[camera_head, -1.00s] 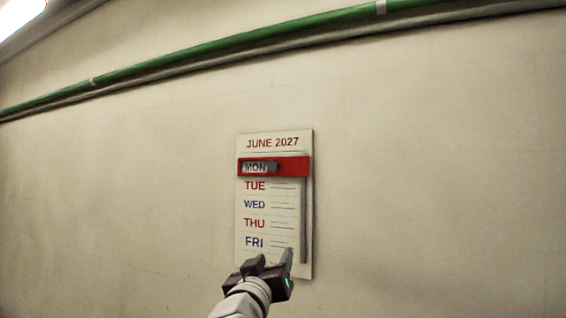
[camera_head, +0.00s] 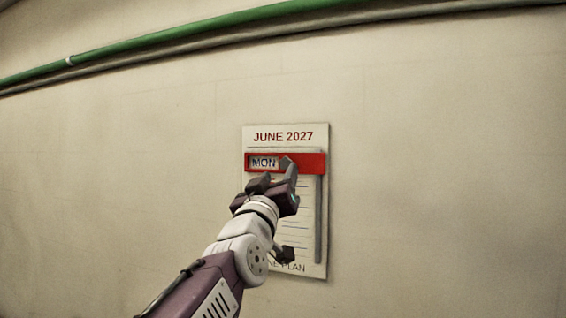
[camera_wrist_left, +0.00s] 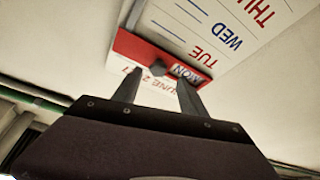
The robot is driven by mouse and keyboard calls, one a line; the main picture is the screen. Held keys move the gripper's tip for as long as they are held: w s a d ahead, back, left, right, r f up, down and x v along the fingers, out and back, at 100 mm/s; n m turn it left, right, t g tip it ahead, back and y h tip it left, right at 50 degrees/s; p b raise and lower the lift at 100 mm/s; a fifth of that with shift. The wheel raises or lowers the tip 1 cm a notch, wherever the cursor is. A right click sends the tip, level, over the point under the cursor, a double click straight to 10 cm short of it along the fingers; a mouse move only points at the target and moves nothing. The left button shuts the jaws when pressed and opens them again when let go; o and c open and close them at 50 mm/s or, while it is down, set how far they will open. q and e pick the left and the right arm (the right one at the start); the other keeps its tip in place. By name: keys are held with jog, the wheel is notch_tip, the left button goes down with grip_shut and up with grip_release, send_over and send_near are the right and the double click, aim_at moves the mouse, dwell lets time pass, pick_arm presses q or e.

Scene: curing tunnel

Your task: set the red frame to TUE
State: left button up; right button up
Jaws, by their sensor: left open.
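The red frame (camera_head: 312,163) sits on the wall calendar (camera_head: 287,137) with its window around MON, the top row. It also shows in the left wrist view (camera_wrist_left: 130,44), with a small dark knob (camera_wrist_left: 156,69) on it. My left gripper (camera_head: 277,172) is in front of the calendar, just below and over the frame's middle. In the left wrist view its two fingers (camera_wrist_left: 158,92) are apart, with the knob beyond and between their tips; I see no contact. My arm hides the weekday names below MON in the head view; TUE (camera_wrist_left: 215,56) shows in the wrist view. My right gripper is not in view.
A grey vertical rail (camera_head: 318,215) runs down the calendar's right side. A green pipe (camera_head: 180,43) and a grey pipe cross the wall high above. The wall on both sides of the calendar is bare.

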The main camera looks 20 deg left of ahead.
aim_at(285, 166)
pick_arm(q)
jog(key=p+x, duration=0.1)
jog(key=x, duration=0.4)
jog(key=shift+s+d+r+p, duration=0.1)
jog(key=shift+p, duration=0.3)
jog(key=shift+d+r, duration=0.1)
jog(key=shift+d, duration=0.3)
jog(key=shift+a, duration=0.4)
jog(key=c, duration=1)
grip_shut()
